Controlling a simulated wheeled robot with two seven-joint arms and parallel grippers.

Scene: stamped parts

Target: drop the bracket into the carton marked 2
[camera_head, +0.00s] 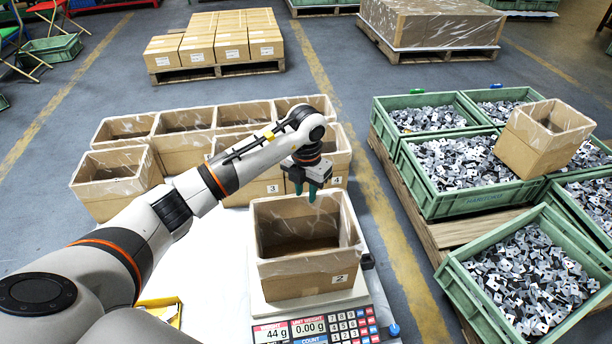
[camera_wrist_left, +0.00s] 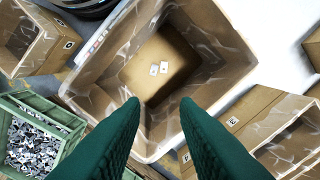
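The carton marked 2 (camera_head: 305,277) stands open on a scale in the head view. My left gripper (camera_head: 306,193) hangs above the carton's back part, pointing down. In the wrist view its two green fingers (camera_wrist_left: 158,115) are apart with nothing between them. My right gripper is in neither view.
The scale (camera_head: 318,325) shows 44 g. Several open cartons (camera_head: 115,175) stand behind, some marked 3 and 4. Green crates (camera_head: 470,203) full of metal parts stand on the right, with another carton (camera_head: 535,150) on them. Grey floor lies between.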

